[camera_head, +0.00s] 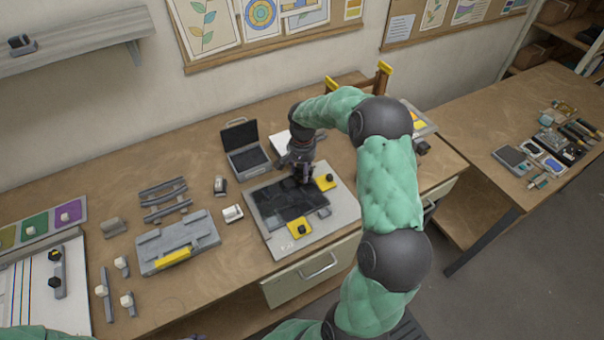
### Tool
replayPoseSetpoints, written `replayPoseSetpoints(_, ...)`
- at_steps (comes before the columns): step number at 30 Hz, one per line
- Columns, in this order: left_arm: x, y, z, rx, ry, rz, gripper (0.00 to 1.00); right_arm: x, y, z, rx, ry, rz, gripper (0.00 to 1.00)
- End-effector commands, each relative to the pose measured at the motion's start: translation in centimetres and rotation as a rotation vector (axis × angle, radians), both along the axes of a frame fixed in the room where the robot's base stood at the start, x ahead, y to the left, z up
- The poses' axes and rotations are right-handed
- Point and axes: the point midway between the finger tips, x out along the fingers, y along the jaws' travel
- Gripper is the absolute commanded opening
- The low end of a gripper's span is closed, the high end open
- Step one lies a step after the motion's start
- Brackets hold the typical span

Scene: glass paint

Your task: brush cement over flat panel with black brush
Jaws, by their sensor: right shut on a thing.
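The flat panel (272,208) is a dark, glossy rectangle with lighter lines across it, lying on a pale grey board (331,221). Yellow clamps with black knobs sit at its upper right (325,182) and lower front (299,228) corners. My right gripper (304,178) points down over the upper right part of the panel. It is shut on a dark thing, apparently the black brush, which is mostly hidden by the gripper. I cannot tell whether the bristles touch the panel. My left gripper is out of view.
An open black case (247,160) stands behind the board. A grey fixture with a yellow strip (178,245), rails (163,197) and small white-capped tools (121,265) lie to the left. My right arm covers the bench's right part. Another table (490,115) holds small items.

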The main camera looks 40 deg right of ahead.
Motion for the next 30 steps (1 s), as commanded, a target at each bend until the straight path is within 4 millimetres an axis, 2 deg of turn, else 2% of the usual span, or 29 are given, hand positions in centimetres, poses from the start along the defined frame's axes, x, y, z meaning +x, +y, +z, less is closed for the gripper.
replayPoseSetpoints(15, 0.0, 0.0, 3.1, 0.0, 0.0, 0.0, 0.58, 0.0, -0.3, 4.6, 0.003, 0.004, 0.007, 0.17)
replayPoseSetpoints(30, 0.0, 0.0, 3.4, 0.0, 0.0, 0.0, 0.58, 0.0, -0.3, 5.2, 0.003, 0.004, 0.008, 0.17)
